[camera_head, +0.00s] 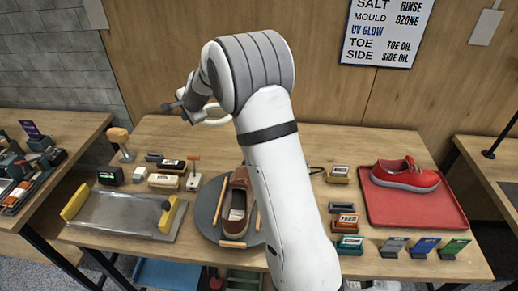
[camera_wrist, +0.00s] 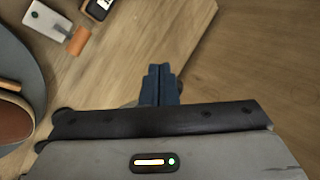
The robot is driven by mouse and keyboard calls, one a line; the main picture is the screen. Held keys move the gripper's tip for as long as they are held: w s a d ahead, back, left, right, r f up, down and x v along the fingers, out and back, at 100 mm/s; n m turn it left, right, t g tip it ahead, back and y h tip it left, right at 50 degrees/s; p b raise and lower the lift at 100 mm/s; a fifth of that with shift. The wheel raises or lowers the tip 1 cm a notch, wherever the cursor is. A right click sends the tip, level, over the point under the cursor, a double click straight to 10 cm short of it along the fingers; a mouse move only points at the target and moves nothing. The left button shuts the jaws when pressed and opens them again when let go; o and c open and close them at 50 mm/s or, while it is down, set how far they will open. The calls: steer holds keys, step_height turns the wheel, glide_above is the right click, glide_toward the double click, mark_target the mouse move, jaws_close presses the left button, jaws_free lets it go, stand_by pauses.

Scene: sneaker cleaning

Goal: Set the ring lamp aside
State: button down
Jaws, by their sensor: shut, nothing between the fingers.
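A pale curved band (camera_head: 215,120), which looks like part of the ring lamp, shows beside my wrist in the head view. My arm hides the rest, and I cannot tell whether the two touch. My gripper (camera_head: 186,112) is raised above the back of the table, left of the band. In the wrist view the blue fingers (camera_wrist: 161,84) are together with nothing between them. No ring lamp shows there. A brown shoe (camera_head: 236,205) lies on the round dark turntable (camera_head: 207,213), partly hidden by my arm.
A metal tray with yellow ends (camera_head: 118,214) lies at left. Several small blocks and a wooden-topped stand (camera_head: 120,140) are behind it. A red shoe (camera_head: 405,176) rests on a red tray (camera_head: 412,208) at right. Labelled cards (camera_head: 424,247) stand along the front right.

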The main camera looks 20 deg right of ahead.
steer(key=shift+w, duration=0.1)
stand_by(0.6)
steer(key=shift+r, duration=0.1)
steer(key=s+a+r, duration=0.5)
steer(key=s+r, duration=0.3)
steer(key=s, duration=0.1)
steer(key=shift+r, duration=0.2)
steer(key=shift+a, duration=0.1)
